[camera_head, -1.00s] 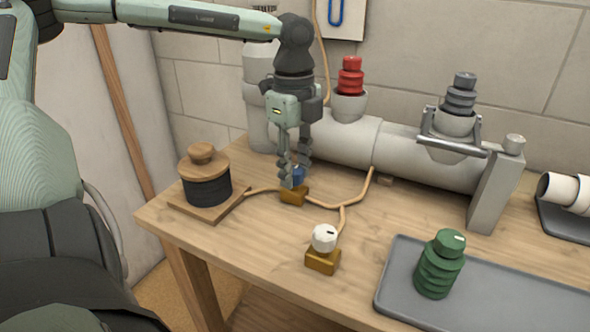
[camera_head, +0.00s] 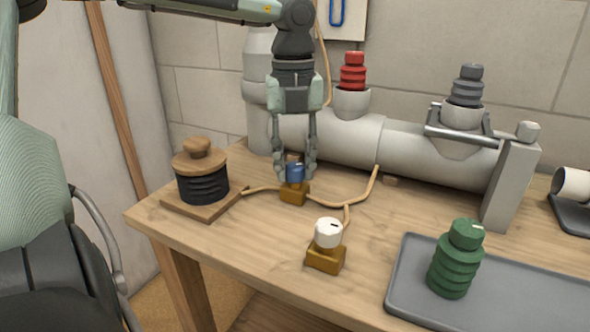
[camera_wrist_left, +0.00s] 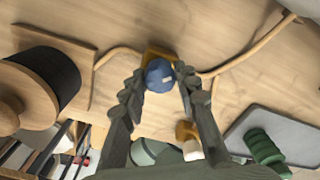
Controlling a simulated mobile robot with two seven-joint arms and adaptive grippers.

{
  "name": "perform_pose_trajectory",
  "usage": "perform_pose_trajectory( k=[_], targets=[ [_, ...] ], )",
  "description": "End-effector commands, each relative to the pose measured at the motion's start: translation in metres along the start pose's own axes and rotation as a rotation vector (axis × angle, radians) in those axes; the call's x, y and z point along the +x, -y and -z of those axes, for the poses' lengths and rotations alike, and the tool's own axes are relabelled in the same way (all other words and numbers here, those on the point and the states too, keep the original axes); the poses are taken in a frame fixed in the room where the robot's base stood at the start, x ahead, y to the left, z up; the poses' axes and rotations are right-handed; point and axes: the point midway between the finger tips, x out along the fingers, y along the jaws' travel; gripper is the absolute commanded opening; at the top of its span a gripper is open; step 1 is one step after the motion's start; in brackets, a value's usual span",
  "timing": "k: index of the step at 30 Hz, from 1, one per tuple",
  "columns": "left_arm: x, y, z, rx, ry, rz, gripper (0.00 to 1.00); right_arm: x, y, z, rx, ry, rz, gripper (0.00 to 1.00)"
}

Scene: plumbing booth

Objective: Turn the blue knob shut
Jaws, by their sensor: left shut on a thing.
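The blue knob (camera_head: 294,173) sits on a small brass valve block (camera_head: 292,196) on the workbench, where thin copper-coloured pipes meet. My left gripper (camera_head: 295,172) points down over it, with one finger on each side. The knob also shows in the left wrist view (camera_wrist_left: 159,76), between the two fingertips (camera_wrist_left: 160,82), with a pale mark on its top. The left gripper is shut on the knob. My right gripper is in neither view.
A white knob (camera_head: 328,233) on a brass block (camera_head: 326,259) stands nearer the front. A black spool with a wooden lid (camera_head: 203,184) stands at the left. A grey tray (camera_head: 530,292) holds a green ribbed plug (camera_head: 456,262). A large grey pipe (camera_head: 418,148) runs behind.

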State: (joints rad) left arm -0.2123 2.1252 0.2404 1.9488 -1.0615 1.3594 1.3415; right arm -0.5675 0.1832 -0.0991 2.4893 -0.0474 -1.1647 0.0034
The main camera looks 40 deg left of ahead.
Motion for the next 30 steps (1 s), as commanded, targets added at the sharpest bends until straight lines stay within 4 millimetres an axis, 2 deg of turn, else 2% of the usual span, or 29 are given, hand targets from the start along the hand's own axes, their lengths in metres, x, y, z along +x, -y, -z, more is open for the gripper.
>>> perform_pose_trajectory(
  k=[6,12,21,30],
  targets=[
    [0.001,-0.001,0.0,0.206,-0.003,-0.001,0.01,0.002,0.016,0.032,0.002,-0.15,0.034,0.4],
    [0.001,-0.001,0.0,0.391,-0.007,0.0,0.01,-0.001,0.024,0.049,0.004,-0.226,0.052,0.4],
    [0.0,-0.001,0.0,0.611,-0.011,0.0,0.01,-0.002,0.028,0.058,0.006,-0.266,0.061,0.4],
    [0.0,-0.002,0.0,0.728,-0.013,0.0,0.01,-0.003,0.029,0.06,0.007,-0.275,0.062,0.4]
  ],
)
